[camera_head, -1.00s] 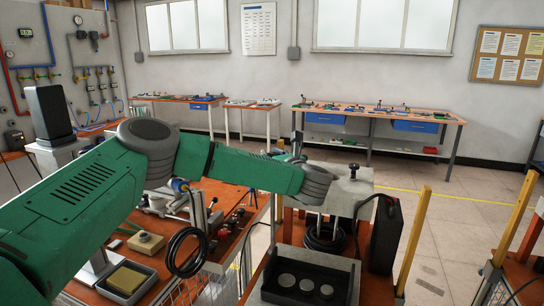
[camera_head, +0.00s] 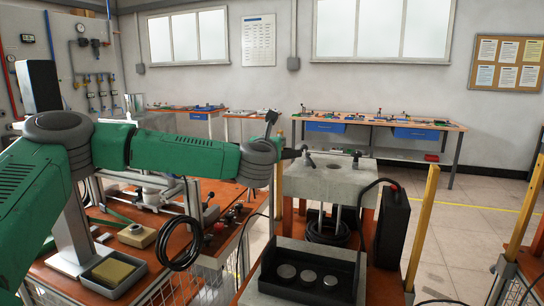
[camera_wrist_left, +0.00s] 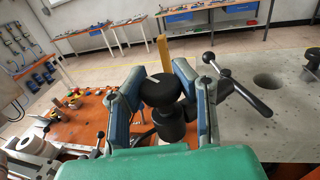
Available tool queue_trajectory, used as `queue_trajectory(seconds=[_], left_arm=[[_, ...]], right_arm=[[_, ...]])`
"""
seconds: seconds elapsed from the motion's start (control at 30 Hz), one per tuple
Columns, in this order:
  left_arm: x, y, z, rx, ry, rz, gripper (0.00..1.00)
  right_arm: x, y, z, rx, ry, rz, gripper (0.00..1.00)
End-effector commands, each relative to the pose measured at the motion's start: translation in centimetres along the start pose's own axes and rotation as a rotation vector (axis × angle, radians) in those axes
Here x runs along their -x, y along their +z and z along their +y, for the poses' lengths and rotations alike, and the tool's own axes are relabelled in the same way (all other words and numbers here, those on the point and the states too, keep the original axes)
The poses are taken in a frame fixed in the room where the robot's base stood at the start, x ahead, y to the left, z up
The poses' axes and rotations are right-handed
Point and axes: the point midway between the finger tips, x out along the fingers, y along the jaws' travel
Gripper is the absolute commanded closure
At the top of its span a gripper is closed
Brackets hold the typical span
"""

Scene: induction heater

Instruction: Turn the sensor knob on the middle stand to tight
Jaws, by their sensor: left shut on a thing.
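The middle stand is a grey block on legs (camera_head: 325,182), and its top also shows in the left wrist view (camera_wrist_left: 262,120). In the left wrist view a black round knob (camera_wrist_left: 160,92) sits on a dark stem at the left side of this block. The fingers of my left gripper (camera_wrist_left: 161,76) are on both sides of the knob and shut on it. In the head view my left wrist covers most of the gripper and the knob. The knob's tightness cannot be told. My right gripper is not in view.
Close right of the knob is a black lever with ball ends (camera_wrist_left: 240,90), then a round hole (camera_wrist_left: 268,81) in the block. A black tray with round discs (camera_head: 306,277) is below in front. A black box (camera_head: 392,228) and yellow post (camera_head: 422,225) stand right.

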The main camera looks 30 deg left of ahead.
Motion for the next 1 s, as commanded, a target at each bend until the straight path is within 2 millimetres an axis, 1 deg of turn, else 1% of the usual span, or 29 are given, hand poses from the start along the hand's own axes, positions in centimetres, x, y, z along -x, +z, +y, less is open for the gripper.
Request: queue_trajectory(seconds=[0.03,0.3,0.5,0.7,1.0], left_arm=[[0.2,-1.1,0.1,0.0,-0.049,0.01,1.0],[0.2,-1.1,0.1,0.001,-0.304,0.011,1.0],[0.1,-1.1,0.2,0.003,-0.493,0.012,1.0],[-0.1,-0.9,0.2,0.004,-0.67,0.013,1.0],[-0.2,-0.7,0.3,0.005,-0.87,0.012,1.0]], right_arm=[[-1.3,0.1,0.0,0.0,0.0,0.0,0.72],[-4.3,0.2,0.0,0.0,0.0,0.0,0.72],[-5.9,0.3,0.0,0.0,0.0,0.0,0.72],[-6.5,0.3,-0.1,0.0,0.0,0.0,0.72],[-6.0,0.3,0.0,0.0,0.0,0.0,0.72]])
